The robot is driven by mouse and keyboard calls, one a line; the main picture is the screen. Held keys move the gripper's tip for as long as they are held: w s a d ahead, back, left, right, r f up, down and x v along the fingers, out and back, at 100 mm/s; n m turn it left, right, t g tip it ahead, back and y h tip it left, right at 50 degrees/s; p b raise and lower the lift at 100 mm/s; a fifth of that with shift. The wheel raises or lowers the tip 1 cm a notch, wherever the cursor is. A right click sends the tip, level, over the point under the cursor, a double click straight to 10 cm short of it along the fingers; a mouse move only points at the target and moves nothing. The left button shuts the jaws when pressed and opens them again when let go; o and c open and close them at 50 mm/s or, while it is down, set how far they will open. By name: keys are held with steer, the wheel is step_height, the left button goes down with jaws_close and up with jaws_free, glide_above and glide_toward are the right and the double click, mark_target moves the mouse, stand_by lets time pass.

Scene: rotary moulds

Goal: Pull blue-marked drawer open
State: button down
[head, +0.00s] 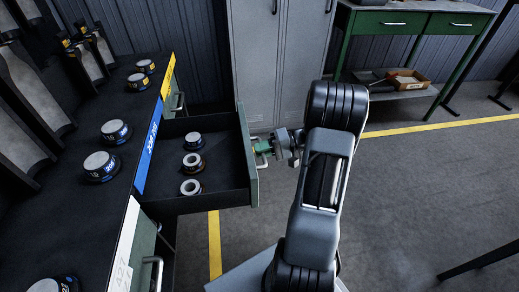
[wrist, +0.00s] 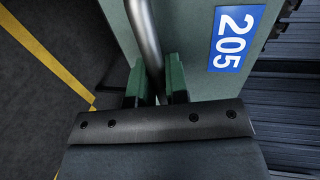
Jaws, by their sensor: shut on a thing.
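The blue-marked drawer (head: 221,201) stands pulled out from the cabinet in the head view, below the blue label strip (head: 148,147). Several round metal parts (head: 193,162) lie in a row inside it. My gripper (head: 265,148) is at the drawer's outer front. In the wrist view my gripper (wrist: 158,85) has its green fingers on both sides of the metal bar handle (wrist: 145,35), shut on it. The drawer's green front (wrist: 192,60) carries a blue plate reading 205 (wrist: 232,39).
The cabinet top (head: 80,190) holds several dark round parts with metal caps. A yellow label and a white label (head: 122,255) flank the blue one. Grey lockers (head: 265,55) and a green workbench (head: 415,25) stand behind. Floor to the right is open.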

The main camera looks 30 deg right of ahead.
steer(key=shift+s+d, duration=0.25)
steer(key=shift+d, duration=0.05)
steer(key=c, duration=1.1)
jaws_free()
steer(key=shift+c, duration=0.2)
steer(key=shift+d, duration=0.2)
steer(key=p+v, duration=0.3)
steer(key=v, duration=1)
steer(key=shift+d, duration=0.25)
steer(key=shift+r, duration=0.1)
steer(key=s+a+r+n+h+p, duration=0.1)
steer(key=s+a+r+h+p, duration=0.1)
steer(key=a+r+h+p, duration=0.3)
steer(key=s+a+r+n+g+h+p, duration=0.1)
steer(key=a+r+h+p, duration=0.3)
steer(key=a+r+p, duration=0.8)
steer(key=s+a+r+n+g+h+p, duration=0.1)
steer(key=a+r+h+p, duration=0.4)
steer(key=r, duration=1.3)
steer(key=s+a+n+p, duration=0.1)
steer(key=s+a+p, duration=0.1)
steer(key=a+p, duration=0.2)
steer(key=shift+s+r+h+p, duration=0.3)
steer(key=shift+s+p, duration=0.05)
steer(key=shift+p, duration=0.5)
